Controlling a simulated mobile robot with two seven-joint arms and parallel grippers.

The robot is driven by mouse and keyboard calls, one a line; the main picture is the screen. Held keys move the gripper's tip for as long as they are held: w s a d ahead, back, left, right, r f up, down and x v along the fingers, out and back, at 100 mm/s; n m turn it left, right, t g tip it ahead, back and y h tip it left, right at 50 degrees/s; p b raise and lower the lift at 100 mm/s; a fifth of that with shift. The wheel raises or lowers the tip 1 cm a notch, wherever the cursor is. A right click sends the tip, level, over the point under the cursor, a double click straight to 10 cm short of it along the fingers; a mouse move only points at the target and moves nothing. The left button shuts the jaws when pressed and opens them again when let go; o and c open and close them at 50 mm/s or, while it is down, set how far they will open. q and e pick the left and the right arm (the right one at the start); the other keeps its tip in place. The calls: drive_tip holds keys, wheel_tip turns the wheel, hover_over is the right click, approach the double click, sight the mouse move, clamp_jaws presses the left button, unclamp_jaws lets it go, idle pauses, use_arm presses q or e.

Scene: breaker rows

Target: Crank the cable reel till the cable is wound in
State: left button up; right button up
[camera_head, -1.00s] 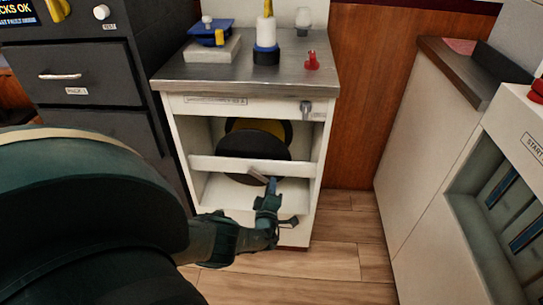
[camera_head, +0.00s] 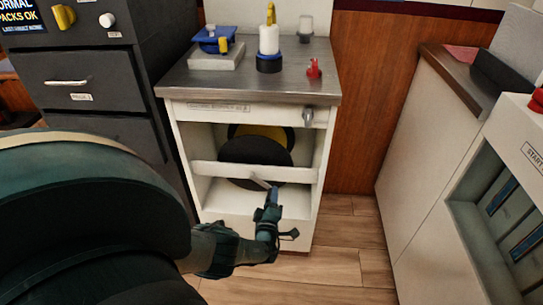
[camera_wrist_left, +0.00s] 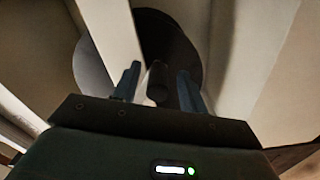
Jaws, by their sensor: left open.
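The cable reel, with a dark round disc (camera_head: 255,151) in front and a yellow part (camera_head: 262,134) behind it, sits inside the open white cabinet. A crank arm (camera_head: 259,181) sticks out below the cabinet's front bar. My left gripper (camera_head: 271,197) is at the crank's end, with its jaws open. In the left wrist view, the dark crank handle (camera_wrist_left: 157,85) stands between the two open fingers of the left gripper (camera_wrist_left: 156,82). A small gap shows on each side of it. The cable is not clearly seen. My right gripper is out of view.
A white bar (camera_head: 250,173) crosses the cabinet front near the gripper. Dark drawers (camera_head: 85,80) stand at the left and a white counter (camera_head: 428,140) at the right. Small items stand on the metal worktop (camera_head: 240,80). The wooden floor (camera_head: 350,235) in front is clear.

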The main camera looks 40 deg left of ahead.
use_arm(q)
drive_tip(key=p+v, duration=0.4)
drive_tip(key=v, duration=0.7)
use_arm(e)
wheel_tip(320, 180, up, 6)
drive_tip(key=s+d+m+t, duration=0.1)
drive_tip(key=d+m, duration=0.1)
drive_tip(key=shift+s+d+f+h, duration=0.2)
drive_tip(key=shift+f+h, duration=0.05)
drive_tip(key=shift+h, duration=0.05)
